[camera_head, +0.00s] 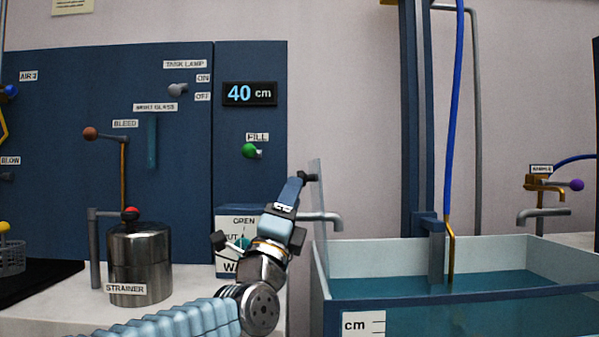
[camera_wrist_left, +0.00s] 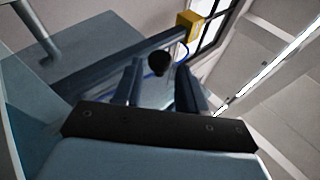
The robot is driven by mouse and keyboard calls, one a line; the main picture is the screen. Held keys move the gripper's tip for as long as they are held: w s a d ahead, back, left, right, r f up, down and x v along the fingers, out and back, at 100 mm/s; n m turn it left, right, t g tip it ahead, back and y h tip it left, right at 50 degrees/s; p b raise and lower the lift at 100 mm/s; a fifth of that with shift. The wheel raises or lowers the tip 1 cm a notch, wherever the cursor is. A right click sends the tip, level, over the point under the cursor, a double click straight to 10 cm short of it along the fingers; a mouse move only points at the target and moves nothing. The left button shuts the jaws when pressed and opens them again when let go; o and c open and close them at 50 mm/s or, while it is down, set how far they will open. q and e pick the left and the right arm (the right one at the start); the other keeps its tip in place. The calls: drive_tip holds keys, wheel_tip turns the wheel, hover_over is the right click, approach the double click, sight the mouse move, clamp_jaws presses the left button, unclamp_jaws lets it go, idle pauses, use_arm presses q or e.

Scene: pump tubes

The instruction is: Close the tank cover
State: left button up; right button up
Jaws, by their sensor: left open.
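The tank (camera_head: 345,290) is a glass box with a blue frame, holding water, at the right of the head view. Its cover (camera_head: 319,225) is a thin pale panel standing nearly upright at the tank's left edge, seen almost edge-on. A black knob (camera_head: 312,178) sits near the cover's top; it also shows in the left wrist view (camera_wrist_left: 159,65). My left gripper (camera_head: 302,180) is right at the knob. In the left wrist view its open fingers (camera_wrist_left: 160,82) lie on either side of the knob; I cannot tell whether they touch it. My right gripper is out of view.
A blue post (camera_head: 416,120) and blue hose (camera_head: 457,120) rise at the tank. A grey spout (camera_head: 322,217) is just behind the cover. A steel strainer pot (camera_head: 140,260) stands on the left counter. The tank top right of the cover is open.

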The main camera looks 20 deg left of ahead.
use_arm(q)
drive_tip(key=p+x, duration=0.1)
drive_tip(key=x, duration=0.4)
drive_tip(key=shift+w+r, duration=0.1)
drive_tip(key=shift+w, duration=0.1)
drive_tip(key=shift+c, duration=0.2)
clamp_jaws()
